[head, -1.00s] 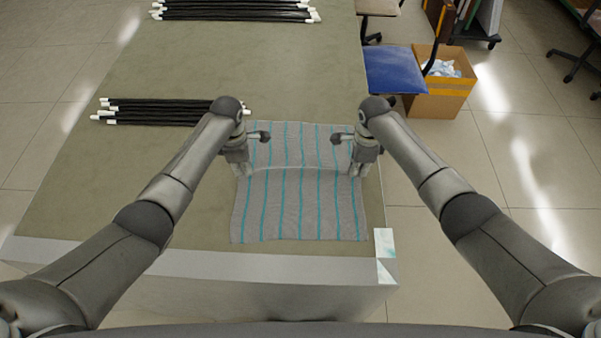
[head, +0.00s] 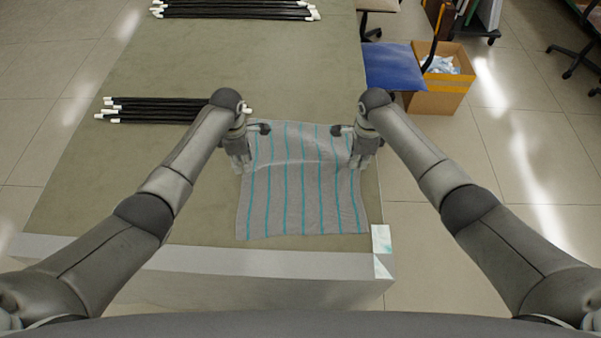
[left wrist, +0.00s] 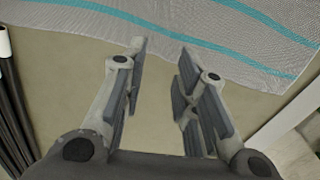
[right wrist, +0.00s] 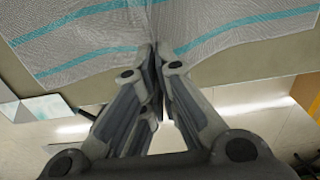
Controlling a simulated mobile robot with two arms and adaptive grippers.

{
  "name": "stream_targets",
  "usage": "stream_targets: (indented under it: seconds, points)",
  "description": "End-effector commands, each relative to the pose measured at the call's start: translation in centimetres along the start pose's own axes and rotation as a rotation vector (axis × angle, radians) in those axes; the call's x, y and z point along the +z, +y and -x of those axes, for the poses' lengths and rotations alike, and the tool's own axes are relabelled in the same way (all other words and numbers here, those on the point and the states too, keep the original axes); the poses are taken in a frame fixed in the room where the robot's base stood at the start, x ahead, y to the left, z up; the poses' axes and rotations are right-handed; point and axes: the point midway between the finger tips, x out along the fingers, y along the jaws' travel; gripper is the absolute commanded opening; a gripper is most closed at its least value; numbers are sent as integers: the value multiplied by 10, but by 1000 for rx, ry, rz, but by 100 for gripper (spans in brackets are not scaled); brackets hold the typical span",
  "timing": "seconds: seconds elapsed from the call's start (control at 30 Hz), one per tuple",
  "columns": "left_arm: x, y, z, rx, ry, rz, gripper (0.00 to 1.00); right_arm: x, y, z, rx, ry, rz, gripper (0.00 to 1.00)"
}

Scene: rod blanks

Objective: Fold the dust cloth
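The dust cloth (head: 300,205), grey with teal stripes, lies on the near end of the table, with a raised ridge running across it between my grippers. Its far part continues beyond the ridge. My left gripper (head: 240,163) is at the cloth's left edge. In the left wrist view its fingers (left wrist: 162,62) stand apart with bare table between them, and the cloth (left wrist: 190,35) lies just beyond the tips. My right gripper (head: 357,162) is at the right edge. In the right wrist view its fingertips (right wrist: 157,55) meet on the bunched edge of the cloth (right wrist: 100,30).
Black rods with white ends (head: 155,109) lie beside my left forearm, and more rods (head: 235,9) lie at the far end of the table (head: 100,180). A blue chair (head: 393,66) and a cardboard box (head: 440,90) stand at the right.

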Motion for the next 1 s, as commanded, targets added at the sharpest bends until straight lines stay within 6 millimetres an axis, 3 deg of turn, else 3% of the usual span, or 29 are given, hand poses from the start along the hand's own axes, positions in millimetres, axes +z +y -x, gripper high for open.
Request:
stream_targets:
  seconds: [0.03, 0.17, 0.37, 0.57, 0.8, 1.0]
  points:
    - [0, 0, 0, 0, 0, 0, 38, 0, 0, 0, 0, 0, 0, 0]
    - [0, 0, 0, 0, 0, 0, 54, 0, 0, 0, 0, 0, 0, 0]
    - [0, 0, 0, 0, 0, 0, 54, 0, 0, 0, 0, 0, 0, 0]
    - [0, 0, 0, 0, 0, 0, 54, 0, 0, 0, 0, 0, 0, 25]
    - [0, 0, 0, 0, 0, 0, 54, 0, 0, 0, 0, 0, 0, 27]
    - [0, 0, 0, 0, 0, 0, 54, 0, 0, 0, 0, 0, 0, 53]
